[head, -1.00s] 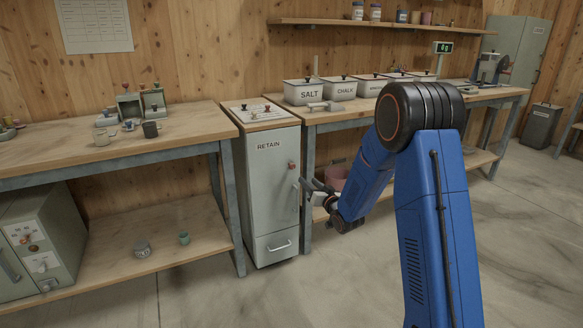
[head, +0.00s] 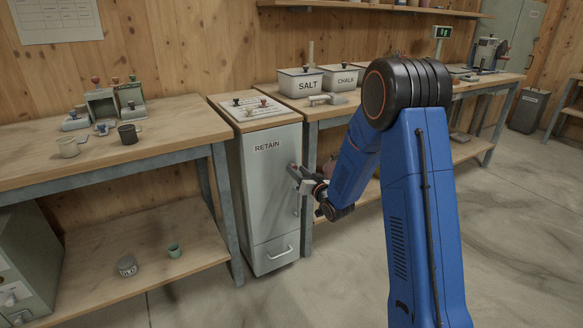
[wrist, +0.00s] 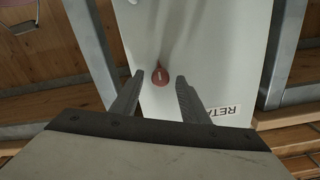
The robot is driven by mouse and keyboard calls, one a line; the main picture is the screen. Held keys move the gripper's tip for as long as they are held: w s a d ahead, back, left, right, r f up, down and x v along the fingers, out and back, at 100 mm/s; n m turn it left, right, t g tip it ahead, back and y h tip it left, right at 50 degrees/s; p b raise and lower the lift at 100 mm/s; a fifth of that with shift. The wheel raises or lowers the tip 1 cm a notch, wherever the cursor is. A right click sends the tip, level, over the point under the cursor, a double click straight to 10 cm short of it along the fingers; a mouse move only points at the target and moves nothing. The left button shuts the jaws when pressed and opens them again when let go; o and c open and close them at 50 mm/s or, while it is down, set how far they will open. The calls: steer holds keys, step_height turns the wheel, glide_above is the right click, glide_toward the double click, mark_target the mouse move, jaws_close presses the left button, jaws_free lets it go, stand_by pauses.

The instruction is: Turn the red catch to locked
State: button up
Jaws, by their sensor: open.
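The red catch (wrist: 160,77) is a small knob with a pale mark, on the grey door of the cabinet labelled RETAIN (head: 262,195). In the wrist view it shows between the two fingertips, with a gap on each side. My gripper (head: 296,175) is open and empty, in front of the upper right part of the door. In the head view the gripper largely covers the catch. I cannot tell from the wrist view how far the fingertips are from the door.
Workbenches stand on both sides; the left bench (head: 60,165) holds mugs. A SALT bin (head: 301,83) stands on the right bench. The floor in front is clear.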

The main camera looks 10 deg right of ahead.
steer(key=shift+w+a, duration=0.1)
steer(key=shift+w, duration=0.15)
jaws_close()
